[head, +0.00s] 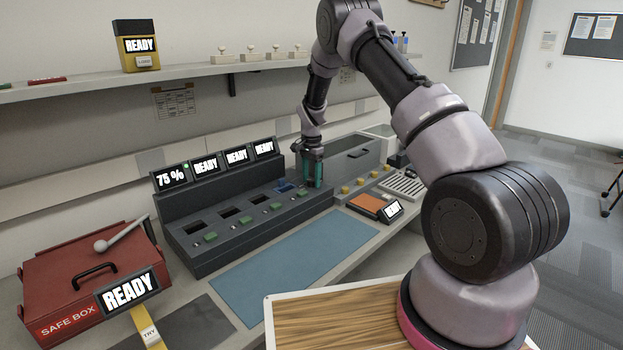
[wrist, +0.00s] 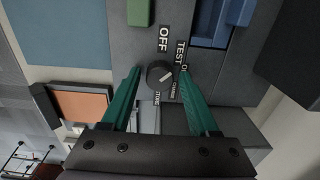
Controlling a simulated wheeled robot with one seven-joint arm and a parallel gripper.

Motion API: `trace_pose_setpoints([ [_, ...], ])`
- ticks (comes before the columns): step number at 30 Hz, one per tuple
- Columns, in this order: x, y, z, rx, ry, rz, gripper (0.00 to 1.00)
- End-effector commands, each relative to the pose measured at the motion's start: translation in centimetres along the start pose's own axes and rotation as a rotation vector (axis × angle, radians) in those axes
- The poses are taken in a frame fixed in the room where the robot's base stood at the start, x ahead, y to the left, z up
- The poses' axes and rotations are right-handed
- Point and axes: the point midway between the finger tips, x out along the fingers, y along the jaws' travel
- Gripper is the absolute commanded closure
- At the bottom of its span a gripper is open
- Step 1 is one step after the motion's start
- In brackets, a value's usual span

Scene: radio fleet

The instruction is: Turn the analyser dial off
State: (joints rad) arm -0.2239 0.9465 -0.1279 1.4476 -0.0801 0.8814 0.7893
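The analyser dial (wrist: 160,74) is a small dark round knob with a light pointer line, in the middle of the wrist view. Labels around it read OFF, TEST and what looks like STORE. The pointer is turned away from OFF, towards the TEST side; the exact mark is hard to read. My gripper (wrist: 165,92) is open, with one teal finger on each side of the dial and visible gaps. In the head view, my gripper (head: 312,170) points down at the right end of the grey charger-like panel (head: 200,262) and hides the dial.
Green buttons and dark slots line the panel, with small screens (head: 206,166) behind. A blue mat (head: 290,262) lies in front. An orange-topped device (head: 367,204) and yellow knobs stand to the right. A red safe box (head: 85,280) is at the left.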

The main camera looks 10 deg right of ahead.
Motion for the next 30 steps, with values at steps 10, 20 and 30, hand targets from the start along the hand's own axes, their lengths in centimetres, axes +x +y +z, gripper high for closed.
trace_pose_setpoints([
  [10, -0.03, 0.0, 0.0, -0.007, 0.0, 0.0, 1.0],
  [20, -0.04, 0.02, -0.05, -0.139, 0.0, 0.0, 1.0],
  [30, -0.05, 0.01, -0.04, -0.424, 0.0, 0.0, 1.0],
])
